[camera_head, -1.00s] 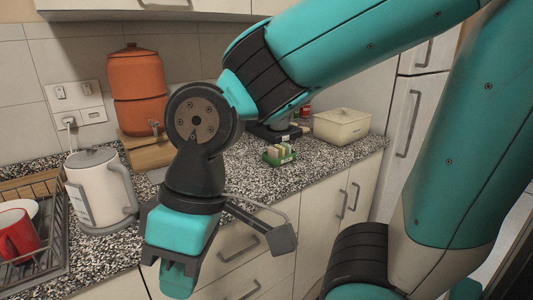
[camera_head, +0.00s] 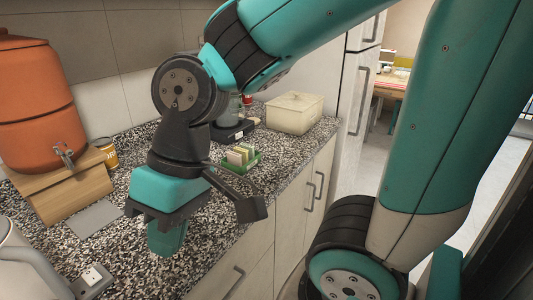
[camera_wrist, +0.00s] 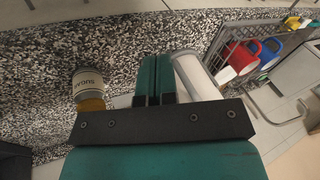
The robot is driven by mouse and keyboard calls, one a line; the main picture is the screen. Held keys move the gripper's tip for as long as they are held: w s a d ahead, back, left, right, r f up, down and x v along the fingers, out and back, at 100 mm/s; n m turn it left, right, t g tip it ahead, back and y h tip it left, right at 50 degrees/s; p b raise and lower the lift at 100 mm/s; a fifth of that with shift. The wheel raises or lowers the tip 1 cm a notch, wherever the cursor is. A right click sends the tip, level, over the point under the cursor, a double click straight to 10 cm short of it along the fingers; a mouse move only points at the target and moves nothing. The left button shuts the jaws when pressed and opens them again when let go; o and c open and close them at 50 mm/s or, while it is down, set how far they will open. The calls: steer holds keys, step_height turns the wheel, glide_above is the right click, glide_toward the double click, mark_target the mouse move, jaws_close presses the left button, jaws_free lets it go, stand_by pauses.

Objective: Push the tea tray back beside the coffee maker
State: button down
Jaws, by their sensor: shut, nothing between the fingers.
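The tea tray (camera_head: 242,158) is a small green holder with several upright pale and yellowish packets, on the speckled counter right of my gripper. Behind it stands the dark base of what looks like the coffee maker (camera_head: 236,131); my arm hides its upper part. The tray sits in front of that base, close to the counter's front edge. My gripper (camera_head: 166,240) points down over the counter, left of and nearer than the tray, with its fingers together and empty. The closed fingers also show in the wrist view (camera_wrist: 152,82). Neither tray nor coffee maker is recognisable there.
A cream lidded box (camera_head: 294,113) stands at the counter's far end. An orange water dispenser (camera_head: 38,105) on a wooden stand and a yellow can (camera_head: 106,153) are left. A kettle (camera_head: 25,265) is near left. The wrist view shows a dish rack (camera_wrist: 232,48) with mugs.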

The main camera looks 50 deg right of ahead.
steer(key=w+d+f+m+t, duration=0.1)
steer(key=w+d+m+t, duration=0.1)
steer(key=w+d+m, duration=0.5)
steer(key=m+t+h+p, duration=0.1)
steer(key=m+t+h, duration=0.45)
steer(key=m, duration=2.65)
glide_toward(253, 162)
steer(key=shift+t+y, duration=0.55)
steer(key=shift+y, duration=0.4)
steer(key=f, duration=0.2)
steer(key=d+f, duration=0.1)
steer(key=f, duration=0.2)
steer(key=shift+w+d+f, duration=0.1)
steer(key=shift+f, duration=0.25)
steer(key=shift+w+r+p, duration=0.25)
steer(key=shift+w+p, duration=0.25)
steer(key=shift+w, duration=0.7)
steer(key=shift+w+f, duration=0.1)
steer(key=shift+w, duration=0.55)
steer(key=shift+w, duration=0.1)
